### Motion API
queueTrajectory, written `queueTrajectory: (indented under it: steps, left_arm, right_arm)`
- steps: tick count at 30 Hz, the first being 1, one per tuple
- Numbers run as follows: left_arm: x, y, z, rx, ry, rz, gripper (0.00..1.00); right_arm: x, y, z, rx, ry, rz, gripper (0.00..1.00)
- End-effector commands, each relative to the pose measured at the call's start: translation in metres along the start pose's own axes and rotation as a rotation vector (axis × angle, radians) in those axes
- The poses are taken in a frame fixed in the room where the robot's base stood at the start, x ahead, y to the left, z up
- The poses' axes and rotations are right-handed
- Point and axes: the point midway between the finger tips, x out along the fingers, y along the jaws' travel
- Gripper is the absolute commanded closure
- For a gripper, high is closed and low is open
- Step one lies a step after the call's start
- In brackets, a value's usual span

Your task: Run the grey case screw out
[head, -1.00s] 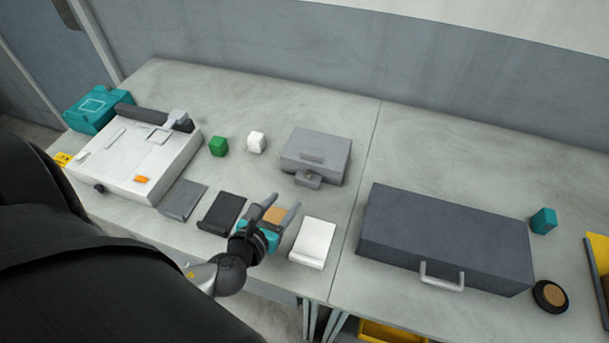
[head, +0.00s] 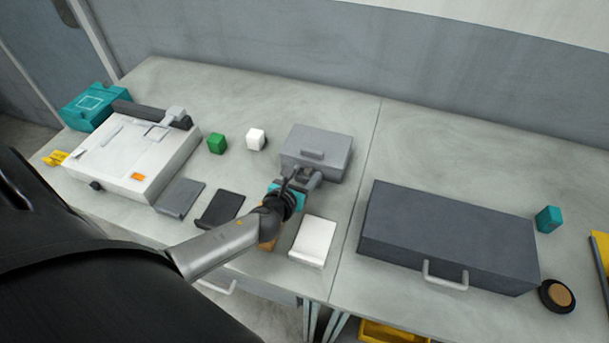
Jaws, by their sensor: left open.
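The grey case (head: 318,145) stands shut on the table, right of the middle of the left table half. Its screw is on the front side, where a small grey block juts out, but my gripper hides most of that area, so I cannot make the screw out. My left gripper (head: 299,179) is open right in front of the case, its fingers pointing at the front block. I cannot tell whether the fingers touch it or stand around it. My right gripper is not in view.
A white holder (head: 313,242), a black holder (head: 221,209) and a grey one (head: 181,195) line the front edge. A green cube (head: 217,144) and a white cube (head: 255,139) lie left of the case. A large dark case (head: 447,238) stands to the right.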

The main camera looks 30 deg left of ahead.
Motion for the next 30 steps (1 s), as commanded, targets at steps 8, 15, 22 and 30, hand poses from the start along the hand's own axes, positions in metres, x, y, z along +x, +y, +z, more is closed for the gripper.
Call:
queueTrajectory:
  steps: [8, 15, 22, 30]
  left_arm:
    - [0.0014, -0.0002, -0.0001, 0.000, 0.001, 0.000, 0.45]
    - [0.0013, -0.0002, -0.0001, 0.000, 0.000, 0.000, 0.68]
    - [0.0012, -0.0002, -0.0001, 0.000, 0.000, 0.000, 0.94]
    - [0.0012, -0.0001, -0.0001, 0.000, 0.000, 0.000, 1.00]
  right_arm:
    - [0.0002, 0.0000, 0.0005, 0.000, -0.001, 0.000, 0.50]
    - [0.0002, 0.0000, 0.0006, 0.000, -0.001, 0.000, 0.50]
    - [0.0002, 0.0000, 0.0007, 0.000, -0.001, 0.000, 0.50]
    - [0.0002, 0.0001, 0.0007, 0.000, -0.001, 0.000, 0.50]
